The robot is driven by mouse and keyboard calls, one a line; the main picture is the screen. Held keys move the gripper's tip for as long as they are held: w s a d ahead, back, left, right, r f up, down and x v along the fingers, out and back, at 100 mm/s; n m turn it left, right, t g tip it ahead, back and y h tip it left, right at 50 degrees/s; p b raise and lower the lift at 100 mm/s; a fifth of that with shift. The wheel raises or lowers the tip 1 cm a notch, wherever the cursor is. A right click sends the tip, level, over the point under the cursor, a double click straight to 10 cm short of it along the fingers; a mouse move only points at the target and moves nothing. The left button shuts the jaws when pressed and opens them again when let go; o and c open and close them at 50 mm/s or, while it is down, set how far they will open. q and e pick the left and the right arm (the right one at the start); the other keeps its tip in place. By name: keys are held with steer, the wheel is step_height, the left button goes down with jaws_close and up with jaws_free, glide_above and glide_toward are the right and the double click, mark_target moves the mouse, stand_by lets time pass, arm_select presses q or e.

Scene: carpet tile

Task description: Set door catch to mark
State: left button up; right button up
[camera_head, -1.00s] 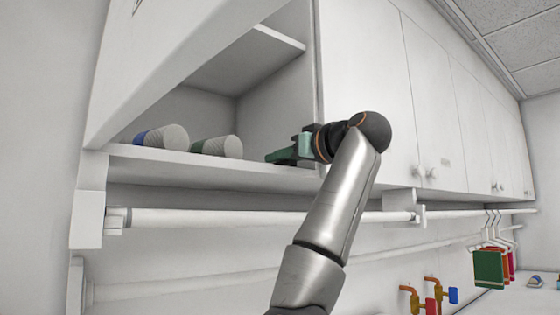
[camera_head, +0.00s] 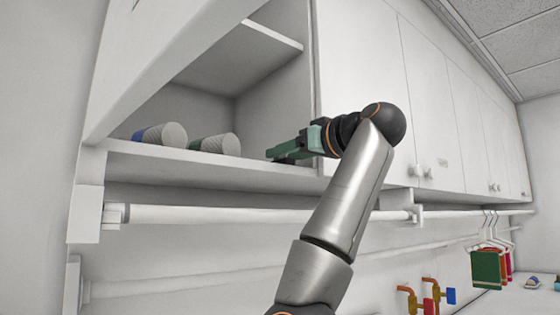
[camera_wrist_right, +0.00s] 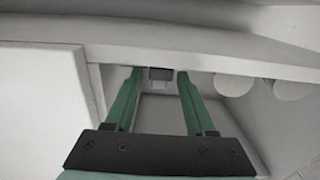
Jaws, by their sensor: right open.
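My right gripper (camera_head: 275,155) reaches into the open cupboard bay from the right, just above the lower shelf board. In the right wrist view its two green fingers (camera_wrist_right: 154,84) are open and apart. A small dark grey block (camera_wrist_right: 160,74), which looks like the door catch, shows between the fingertips. I see no clear contact between it and the fingers. In the head view the gripper and the cupboard's edge make the block impossible to pick out. I cannot make out a mark in either view. My left gripper is not in view.
Two ribbed rolls (camera_head: 165,135) (camera_head: 218,144) lie on the shelf (camera_head: 200,170), left of the gripper. A raised door (camera_head: 170,45) hangs above. Closed doors (camera_head: 365,80) stand to the right. A rail (camera_head: 250,216) runs below, with hanging cloths (camera_head: 488,267) far right.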

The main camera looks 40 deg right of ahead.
steer(key=s+a+b, duration=0.1)
steer(key=s+b, duration=0.1)
steer(key=s, duration=0.8)
steer(key=shift+w, duration=0.1)
